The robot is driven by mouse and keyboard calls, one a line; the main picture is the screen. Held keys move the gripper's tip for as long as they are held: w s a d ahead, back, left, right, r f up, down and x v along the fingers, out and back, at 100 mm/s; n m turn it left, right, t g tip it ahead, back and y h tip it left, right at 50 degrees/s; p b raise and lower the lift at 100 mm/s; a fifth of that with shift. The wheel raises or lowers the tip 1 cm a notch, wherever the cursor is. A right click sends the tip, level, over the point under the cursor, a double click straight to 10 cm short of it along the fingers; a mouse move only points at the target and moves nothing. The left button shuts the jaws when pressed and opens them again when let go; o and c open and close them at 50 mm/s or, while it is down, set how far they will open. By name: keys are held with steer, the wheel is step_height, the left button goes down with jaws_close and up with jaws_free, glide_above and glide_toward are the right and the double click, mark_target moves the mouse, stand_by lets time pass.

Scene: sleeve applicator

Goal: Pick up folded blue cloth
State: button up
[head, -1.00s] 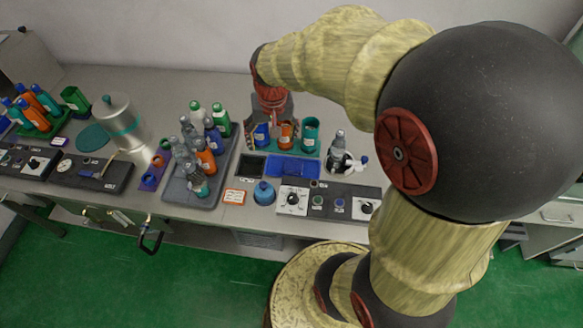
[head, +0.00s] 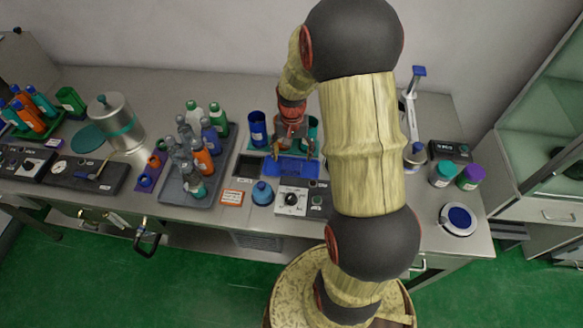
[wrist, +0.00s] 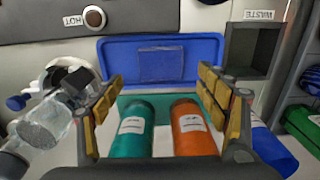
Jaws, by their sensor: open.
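The folded blue cloth (wrist: 162,66) lies flat as a small square inside a shallow blue tray (wrist: 117,48), almost the same colour as it. In the head view the tray (head: 290,170) is on the bench, and I cannot make out the cloth apart from it. My gripper (head: 292,154) is just above the tray's back part. In the wrist view my gripper (wrist: 162,78) is open and empty, with the cloth ahead between the fingers and not touched.
A teal bottle (wrist: 132,132) and an orange bottle (wrist: 194,128) stand close below the fingers. A dark waste bin (wrist: 252,50) is beside the tray. A control panel (head: 292,200) is in front of the tray.

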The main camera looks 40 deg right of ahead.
mark_target(292, 164)
step_height(292, 164, down, 4)
steer(key=shift+f+b, duration=0.1)
steer(key=shift+b, duration=0.6)
steer(key=shift+c, duration=1.2)
steer(key=c, duration=0.7)
steer(key=shift+c, duration=0.5)
